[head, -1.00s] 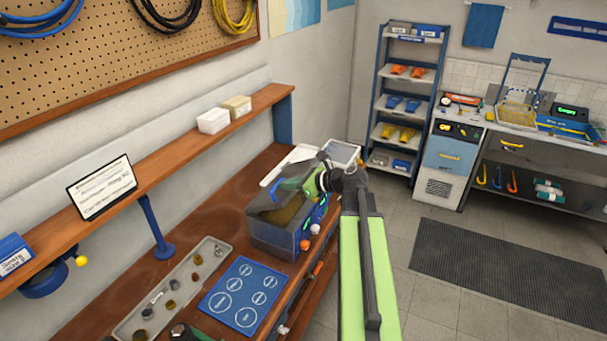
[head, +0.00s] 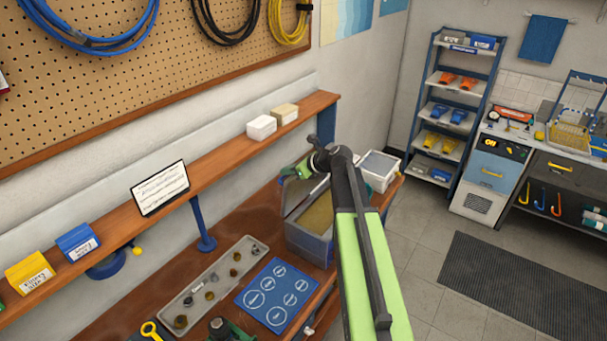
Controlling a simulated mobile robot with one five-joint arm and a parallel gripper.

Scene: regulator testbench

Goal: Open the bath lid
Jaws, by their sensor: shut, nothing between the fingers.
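The bath (head: 308,243) is a grey box on the wooden bench, left of my arm. Its top is uncovered, and a yellowish basket or filling (head: 318,212) shows inside. The bath lid (head: 297,193) appears raised at the back-left of the box, standing steeply.
A white tray-like box (head: 380,172) stands behind the bath. A grey parts tray (head: 213,285) and a blue mat with white circles (head: 277,294) lie in front. A wooden shelf (head: 220,160) with small boxes runs along the wall.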

